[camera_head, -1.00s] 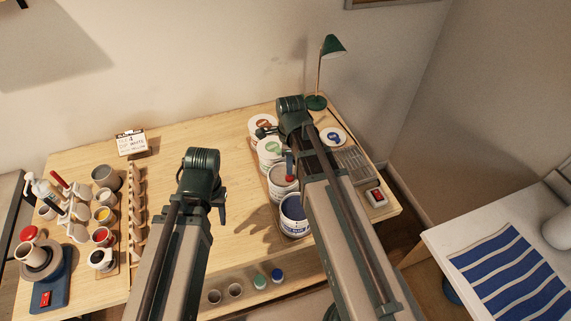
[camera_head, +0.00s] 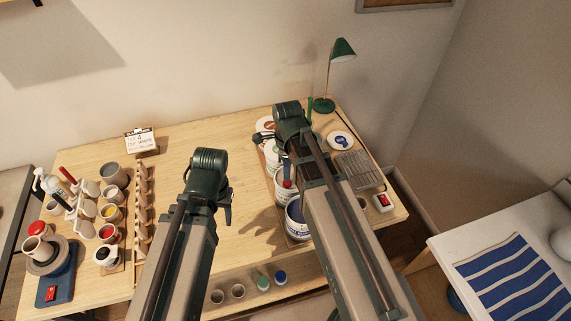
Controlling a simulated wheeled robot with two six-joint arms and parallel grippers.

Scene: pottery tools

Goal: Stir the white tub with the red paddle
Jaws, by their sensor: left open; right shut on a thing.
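A row of white-walled tubs stands on the right of the table, partly hidden by my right arm. The tub (camera_head: 280,192) with the red piece over it looks like the white tub; its contents are mostly hidden. My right gripper (camera_head: 286,166) points down over this row and is shut on what looks like the red paddle (camera_head: 287,183). Only a small red part shows, at the tub's mouth; I cannot tell how deep it reaches. My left gripper (camera_head: 227,208) is open and empty above the bare middle of the table.
Cups and a rack (camera_head: 85,197) fill the table's left side. A card (camera_head: 140,141) stands at the back, a green lamp (camera_head: 343,50) at the back right. The table's middle (camera_head: 180,150) is clear.

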